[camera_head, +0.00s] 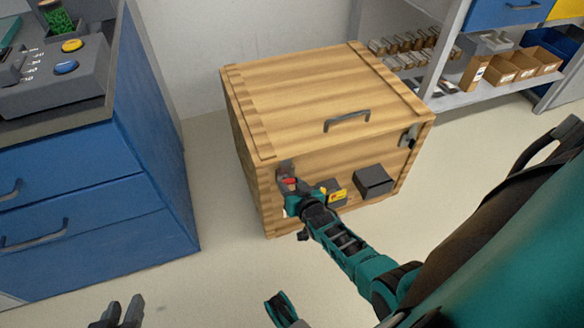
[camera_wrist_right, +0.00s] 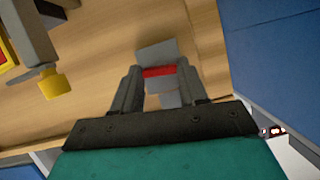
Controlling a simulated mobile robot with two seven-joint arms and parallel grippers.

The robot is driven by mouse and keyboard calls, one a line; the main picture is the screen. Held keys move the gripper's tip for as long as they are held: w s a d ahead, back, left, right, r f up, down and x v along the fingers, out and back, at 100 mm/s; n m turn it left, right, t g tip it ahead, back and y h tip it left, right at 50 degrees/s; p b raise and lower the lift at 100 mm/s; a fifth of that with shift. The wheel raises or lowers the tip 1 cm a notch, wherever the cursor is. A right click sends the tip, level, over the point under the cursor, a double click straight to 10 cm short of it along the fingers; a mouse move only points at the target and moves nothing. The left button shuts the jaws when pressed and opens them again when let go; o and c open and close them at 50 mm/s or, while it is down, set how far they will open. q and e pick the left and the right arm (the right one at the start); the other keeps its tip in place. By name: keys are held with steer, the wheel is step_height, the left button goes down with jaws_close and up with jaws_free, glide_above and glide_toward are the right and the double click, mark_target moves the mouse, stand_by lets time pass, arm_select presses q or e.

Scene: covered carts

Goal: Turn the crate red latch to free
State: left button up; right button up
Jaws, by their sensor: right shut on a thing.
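A wooden crate (camera_head: 260,135) with a closed lid stands on the floor. Its red latch (camera_head: 289,181) is on the front face near the left corner. In the right wrist view, the red part of the latch (camera_wrist_right: 158,71) shows between the fingers, with a grey plate beyond it. My right gripper (camera_head: 288,189) is shut on the red latch; it also shows in the right wrist view (camera_wrist_right: 158,85). The fingers partly hide the latch. My left gripper (camera_head: 121,311) is low at the left, away from the crate, with its fingers apart and nothing visible between them.
A grey latch (camera_head: 408,137) is at the crate's right corner, and a handle (camera_head: 347,121) is on its lid. A dark box (camera_head: 373,181) and a yellow part (camera_head: 337,195) are on its front. A blue cabinet (camera_head: 90,215) stands left; shelves (camera_head: 460,98) stand behind right.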

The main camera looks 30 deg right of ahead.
steer(key=o, duration=1.1)
steer(key=shift+c, duration=0.2)
arm_select(q)
steer(key=shift+r, duration=0.1)
